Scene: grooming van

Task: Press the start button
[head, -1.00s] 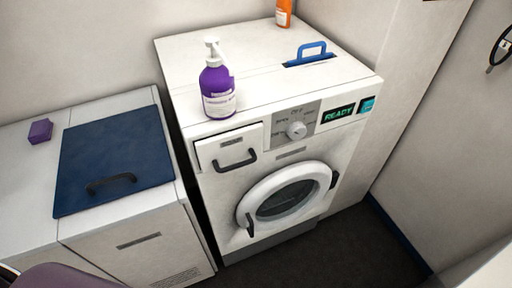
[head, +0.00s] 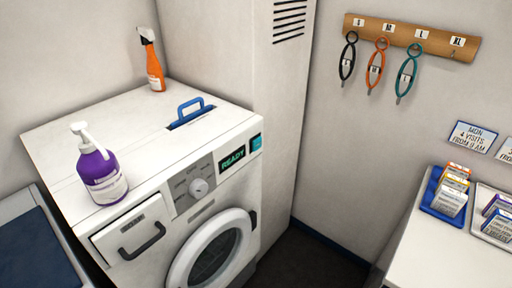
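The washing machine (head: 150,130) stands at the left in the head view. Its green display (head: 232,158) reads READY. A small teal button (head: 256,141) sits just right of the display and looks like the start button. The drawer (head: 135,232) at the left of the front looks closed. The round door (head: 212,255) also looks closed; its lower part is cut off. Neither of my grippers shows in the view.
A purple pump bottle (head: 100,175), an orange spray bottle (head: 152,65) and a blue handle (head: 189,112) are on top of the machine. A tall cabinet (head: 285,100) stands behind it. Looped leads hang from a wooden rack (head: 398,33). A counter (head: 440,250) with trays is at right.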

